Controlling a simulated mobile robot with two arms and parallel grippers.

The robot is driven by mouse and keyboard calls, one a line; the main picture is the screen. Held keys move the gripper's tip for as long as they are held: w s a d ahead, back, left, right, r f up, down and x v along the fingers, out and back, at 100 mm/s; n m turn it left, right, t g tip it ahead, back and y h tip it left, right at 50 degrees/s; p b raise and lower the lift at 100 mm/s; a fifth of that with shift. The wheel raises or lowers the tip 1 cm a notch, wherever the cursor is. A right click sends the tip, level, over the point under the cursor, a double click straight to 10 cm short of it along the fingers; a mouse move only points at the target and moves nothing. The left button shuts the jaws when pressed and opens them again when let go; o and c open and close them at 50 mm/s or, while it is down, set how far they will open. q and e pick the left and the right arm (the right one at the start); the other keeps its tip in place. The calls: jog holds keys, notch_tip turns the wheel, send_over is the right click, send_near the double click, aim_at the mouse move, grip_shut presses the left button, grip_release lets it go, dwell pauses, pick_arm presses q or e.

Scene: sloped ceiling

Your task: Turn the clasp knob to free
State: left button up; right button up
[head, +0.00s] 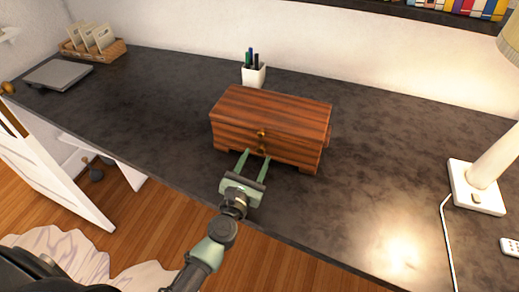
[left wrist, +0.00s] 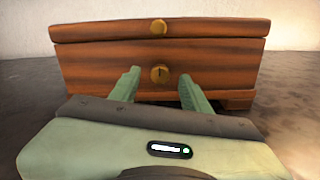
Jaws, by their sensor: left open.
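A striped brown wooden box (head: 236,138) with a lid stands on the dark desk, its front toward me. On its front are two brass parts: an upper one (left wrist: 158,27) on the lid and a round clasp knob (left wrist: 160,74) with a dark mark below it. In the head view the upper brass part (head: 261,133) shows above my gripper. My left gripper (head: 257,154) is open in front of the box, with its fingers pointing at the front. In the left wrist view its fingers (left wrist: 160,84) stand either side of the clasp knob, without visibly gripping it. My right gripper is not in view.
A white pen cup (head: 254,76) stands behind the box. A lamp (head: 478,187) with a cable and a remote (head: 511,246) are at the right. A grey laptop (head: 58,74) and a wooden card tray (head: 94,50) are at the far left. The desk beside the box is clear.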

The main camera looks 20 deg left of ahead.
aim_at(260, 151)
pick_arm(q)
jog(key=w, duration=0.2)
jog(key=shift+w+f, duration=0.1)
jog(key=shift+w, duration=0.6)
grip_shut()
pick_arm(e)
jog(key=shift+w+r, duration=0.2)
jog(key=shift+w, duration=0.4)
